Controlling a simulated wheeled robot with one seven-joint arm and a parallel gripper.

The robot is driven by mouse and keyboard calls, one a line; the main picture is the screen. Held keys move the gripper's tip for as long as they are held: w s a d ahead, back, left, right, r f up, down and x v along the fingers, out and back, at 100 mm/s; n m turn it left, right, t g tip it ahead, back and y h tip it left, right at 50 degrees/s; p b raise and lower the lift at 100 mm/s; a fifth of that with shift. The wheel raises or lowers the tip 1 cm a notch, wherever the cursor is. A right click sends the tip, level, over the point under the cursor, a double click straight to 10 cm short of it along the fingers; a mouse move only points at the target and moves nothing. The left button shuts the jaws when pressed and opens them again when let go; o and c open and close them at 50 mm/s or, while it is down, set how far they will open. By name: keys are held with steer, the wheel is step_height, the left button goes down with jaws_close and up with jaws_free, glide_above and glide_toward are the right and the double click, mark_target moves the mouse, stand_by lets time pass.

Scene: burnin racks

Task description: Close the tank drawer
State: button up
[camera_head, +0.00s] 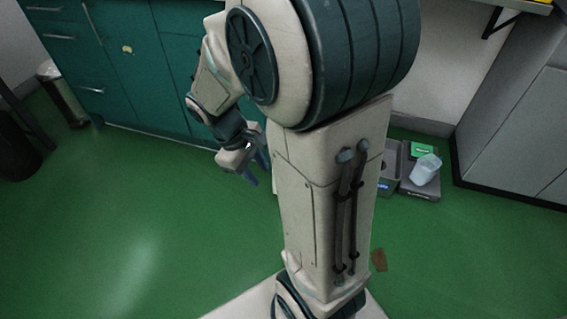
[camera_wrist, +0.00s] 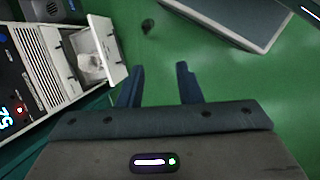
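The tank drawer (camera_wrist: 118,52) shows in the wrist view at upper left, pulled out of a white machine (camera_wrist: 48,62) with vent slots and a lit display. A pale, whitish thing lies inside the drawer. My gripper (camera_wrist: 159,84) is open, its two dark blue fingers apart with only green floor between them. The drawer's front is just beyond and left of the left finger; a gap seems to show, but I cannot tell the exact distance. In the head view my gripper (camera_head: 255,170) hangs in front of the teal cabinets; I cannot make out the drawer there.
Teal cabinets (camera_head: 130,70) line the back wall, with a bin (camera_head: 62,95) at left. A grey unit (camera_head: 515,120) stands at right. Grey devices and a translucent cup (camera_head: 426,169) sit behind my arm. The green floor (camera_head: 130,220) in front is open.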

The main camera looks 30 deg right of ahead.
steer(key=w+d+f+n+g+h, duration=0.1)
steer(key=w+d+f+n+h, duration=0.3)
steer(key=f, duration=0.3)
steer(key=w+d+f+n+h, duration=0.2)
steer(key=w+f+n, duration=0.2)
steer(key=f+n, duration=0.35)
steer(key=w+d+f+n+g+h, duration=0.1)
steer(key=w+d+f+n+h, duration=0.3)
steer(key=f, duration=0.3)
steer(key=s+d+f+n+t+h, duration=0.15)
steer(key=f+n+t, duration=0.35)
steer(key=f+n, duration=0.65)
steer(key=s+d+f+n+t+h, duration=0.15)
steer(key=f+n+t, duration=0.4)
steer(key=f, duration=1.05)
steer(key=shift+n+g+y, duration=0.5)
steer(key=shift+n+g, duration=0.25)
steer(key=shift+n, duration=0.2)
steer(key=b+x, duration=0.1)
steer(key=x, duration=0.5)
steer(key=b+x, duration=0.2)
steer(key=x, duration=0.5)
steer(key=shift+s+d+r, duration=0.15)
steer(key=shift+d+r, duration=0.05)
steer(key=shift+r, duration=0.05)
steer(key=shift+c, duration=0.3)
jaws_close()
